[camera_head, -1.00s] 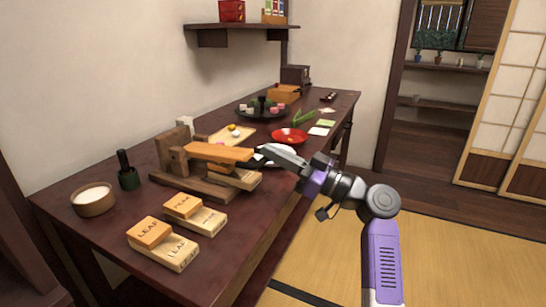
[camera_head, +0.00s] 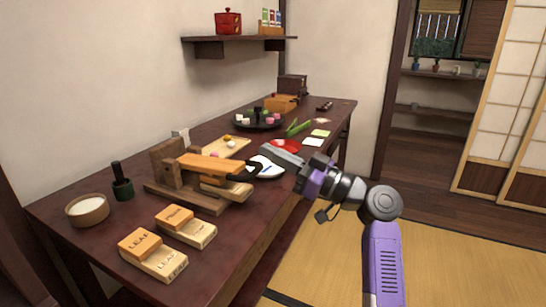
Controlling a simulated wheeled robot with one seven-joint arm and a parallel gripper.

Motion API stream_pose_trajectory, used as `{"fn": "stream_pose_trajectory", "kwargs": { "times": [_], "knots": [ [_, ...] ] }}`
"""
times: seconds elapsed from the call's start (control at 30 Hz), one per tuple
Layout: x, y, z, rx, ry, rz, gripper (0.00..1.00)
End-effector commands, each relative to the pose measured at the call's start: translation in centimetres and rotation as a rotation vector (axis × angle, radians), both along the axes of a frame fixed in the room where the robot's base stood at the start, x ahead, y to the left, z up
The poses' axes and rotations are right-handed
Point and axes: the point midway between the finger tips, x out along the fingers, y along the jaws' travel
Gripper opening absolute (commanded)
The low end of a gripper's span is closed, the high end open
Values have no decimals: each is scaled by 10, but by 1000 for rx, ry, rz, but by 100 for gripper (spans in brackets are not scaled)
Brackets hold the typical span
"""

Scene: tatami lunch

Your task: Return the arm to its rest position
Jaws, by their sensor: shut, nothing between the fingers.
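My gripper (camera_head: 284,152) is at the end of my purple and grey arm, above the table's right edge. It is shut and holds nothing. It is a little to the right of the wooden press (camera_head: 185,183), apart from its lever (camera_head: 215,165).
The dark table (camera_head: 122,230) runs along the wall. Two labelled wooden boxes, one marked LEAF (camera_head: 153,256), lie in front, beside a bowl of white grains (camera_head: 87,209). A dark tray (camera_head: 258,124) stands farther back. The tatami floor (camera_head: 330,255) at right is clear.

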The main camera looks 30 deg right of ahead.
Motion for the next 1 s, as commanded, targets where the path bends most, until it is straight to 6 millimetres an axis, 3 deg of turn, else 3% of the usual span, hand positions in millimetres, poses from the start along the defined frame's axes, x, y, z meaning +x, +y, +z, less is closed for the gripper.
{"fn": "stream_pose_trajectory", "kwargs": {
  "times": [0.3,0.5,0.83,1.0],
  "knots": [
    [-44,-32,-29,0,5,0,0],
    [-59,-43,-38,0,4,1,0],
    [-61,-46,-39,25,16,3,0],
    [-45,-75,-32,127,74,-115,0]
  ]
}}
